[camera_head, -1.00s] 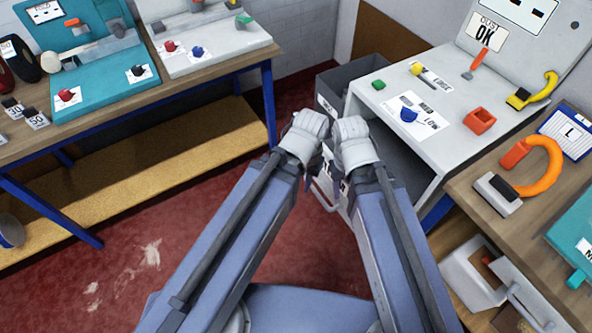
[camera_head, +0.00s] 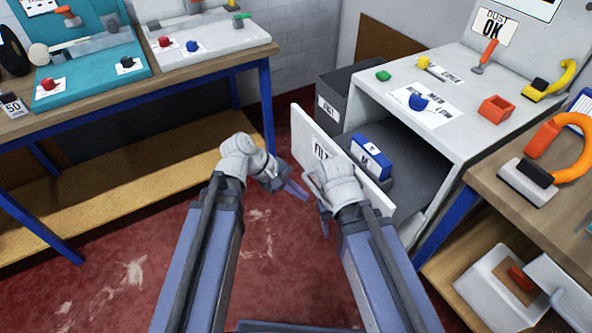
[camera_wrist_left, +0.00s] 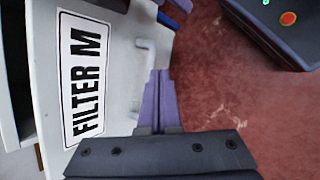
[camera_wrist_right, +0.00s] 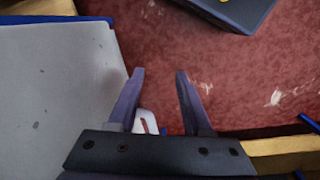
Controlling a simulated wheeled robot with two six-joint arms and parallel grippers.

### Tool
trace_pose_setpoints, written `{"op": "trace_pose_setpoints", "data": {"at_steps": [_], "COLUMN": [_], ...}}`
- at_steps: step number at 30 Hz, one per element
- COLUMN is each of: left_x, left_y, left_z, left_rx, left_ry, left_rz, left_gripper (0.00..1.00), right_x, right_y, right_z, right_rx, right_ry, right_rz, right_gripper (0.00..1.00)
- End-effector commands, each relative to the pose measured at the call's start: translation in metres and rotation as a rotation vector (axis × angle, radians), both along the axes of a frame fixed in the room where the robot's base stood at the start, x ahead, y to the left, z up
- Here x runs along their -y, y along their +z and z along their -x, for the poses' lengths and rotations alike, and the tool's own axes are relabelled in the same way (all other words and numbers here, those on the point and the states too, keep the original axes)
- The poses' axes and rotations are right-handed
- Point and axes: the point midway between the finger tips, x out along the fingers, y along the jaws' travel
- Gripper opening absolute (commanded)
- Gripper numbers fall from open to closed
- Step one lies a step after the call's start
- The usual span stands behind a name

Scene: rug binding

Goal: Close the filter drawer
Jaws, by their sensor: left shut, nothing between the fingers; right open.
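The filter drawer (camera_head: 303,133) stands pulled out of the white machine, its white front labelled FILTER. A blue and white box marked M (camera_head: 371,157) sits inside it. In the left wrist view the drawer front (camera_wrist_left: 112,28) reads FILTER M and carries a white handle (camera_wrist_left: 145,75). My left gripper (camera_head: 298,192) is shut and empty, in front of the drawer; its fingers (camera_wrist_left: 161,75) appear close beside the handle, and contact cannot be told. My right gripper (camera_head: 324,228) is at the drawer's near end, its wrist covering part of the front. Its fingers (camera_wrist_right: 159,72) are open and empty.
A grey bin (camera_head: 345,92) stands behind the drawer. A wooden bench (camera_head: 110,100) is at left, another (camera_head: 480,175) at right. Red floor (camera_head: 275,265) is clear before the drawer.

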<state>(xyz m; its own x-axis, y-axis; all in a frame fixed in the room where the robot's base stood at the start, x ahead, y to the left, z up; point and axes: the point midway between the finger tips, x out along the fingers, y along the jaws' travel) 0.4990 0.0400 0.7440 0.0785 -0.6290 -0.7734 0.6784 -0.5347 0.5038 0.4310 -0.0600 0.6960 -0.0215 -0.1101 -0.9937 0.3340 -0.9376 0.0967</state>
Motion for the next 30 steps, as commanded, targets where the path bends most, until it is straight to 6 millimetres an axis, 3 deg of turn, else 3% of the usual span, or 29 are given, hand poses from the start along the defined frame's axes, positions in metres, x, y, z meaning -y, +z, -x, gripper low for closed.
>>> {"op": "trace_pose_setpoints", "data": {"at_steps": [1,8,15,22,30], "left_x": [-0.006,-0.036,-0.092,-0.131,-0.138], "left_y": [-0.026,-0.047,-0.052,-0.046,-0.040], "left_z": [-0.011,-0.053,-0.086,-0.098,-0.100], "left_rx": [-0.028,-0.191,-0.373,-0.485,-0.511], "left_ry": [0.091,0.455,0.728,0.832,0.849], "left_rz": [0.072,0.439,0.831,1.061,1.110], "left_gripper": [0.00,0.00,0.00,0.00,0.00], "right_x": [0.000,0.000,0.000,0.000,0.000], "right_y": [-0.036,-0.111,-0.179,-0.209,-0.210], "right_z": [0.000,0.000,-0.001,-0.001,-0.001], "right_rx": [0.000,0.001,0.002,0.003,0.003], "right_ry": [0.001,0.004,0.007,0.009,0.009], "right_rz": [0.000,0.001,0.001,0.002,0.002], "right_gripper": [0.50,0.50,0.50,0.50,0.50]}}
